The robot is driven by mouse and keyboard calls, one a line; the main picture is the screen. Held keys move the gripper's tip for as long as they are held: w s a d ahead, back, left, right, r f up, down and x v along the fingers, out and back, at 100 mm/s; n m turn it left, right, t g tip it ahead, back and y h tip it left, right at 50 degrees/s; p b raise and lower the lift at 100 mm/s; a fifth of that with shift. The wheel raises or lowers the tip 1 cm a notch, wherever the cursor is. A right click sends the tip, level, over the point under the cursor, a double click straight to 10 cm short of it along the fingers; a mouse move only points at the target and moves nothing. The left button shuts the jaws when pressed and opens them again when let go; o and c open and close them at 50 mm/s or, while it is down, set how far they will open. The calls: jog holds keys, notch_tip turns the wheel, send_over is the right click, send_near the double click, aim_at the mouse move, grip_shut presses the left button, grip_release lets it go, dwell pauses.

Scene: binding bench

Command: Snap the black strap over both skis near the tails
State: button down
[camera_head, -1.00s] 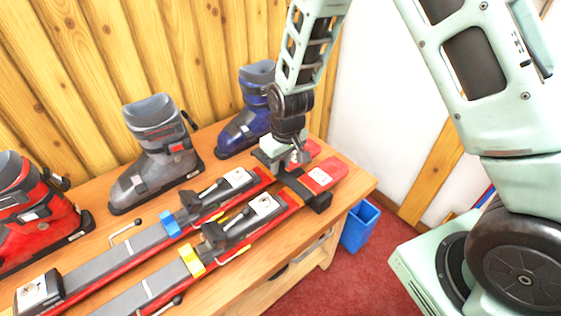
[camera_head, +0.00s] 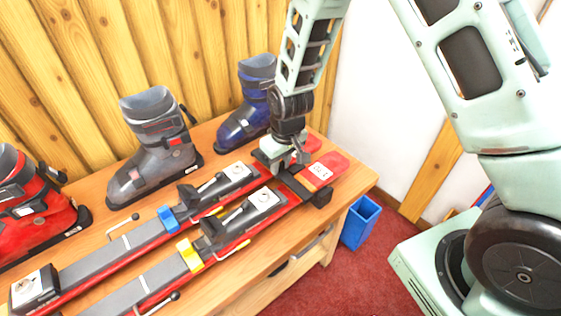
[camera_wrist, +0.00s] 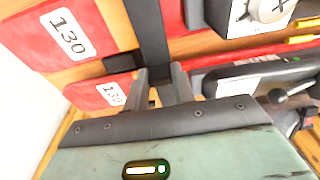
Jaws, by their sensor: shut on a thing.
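Two red skis lie side by side on the wooden bench: the front ski (camera_head: 318,172) and the back ski (camera_head: 311,144), tails at the right. Both tails carry a "130" label in the wrist view, the larger one (camera_wrist: 72,32) at upper left. The black strap (camera_head: 288,182) runs across the front ski near its tail; it also shows in the wrist view (camera_wrist: 147,38). My gripper (camera_head: 292,166) is low over the skis near the tails. In the wrist view its fingertips (camera_wrist: 163,82) are closed on the strap's end. The hand partly hides the back ski.
A blue boot (camera_head: 245,110), grey boot (camera_head: 150,150) and red boot (camera_head: 35,205) stand behind the skis. Blue (camera_head: 168,219) and yellow (camera_head: 190,254) pieces sit on the ski bindings. A blue bin (camera_head: 360,222) stands on the floor to the right.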

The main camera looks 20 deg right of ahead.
jog(key=shift+f+b, duration=0.5)
jog(key=shift+f, duration=0.35)
jog(key=c, duration=0.6)
grip_release()
jog(key=shift+r, duration=0.1)
jog(key=shift+r+p, duration=4.15)
jog(key=shift+r, duration=0.85)
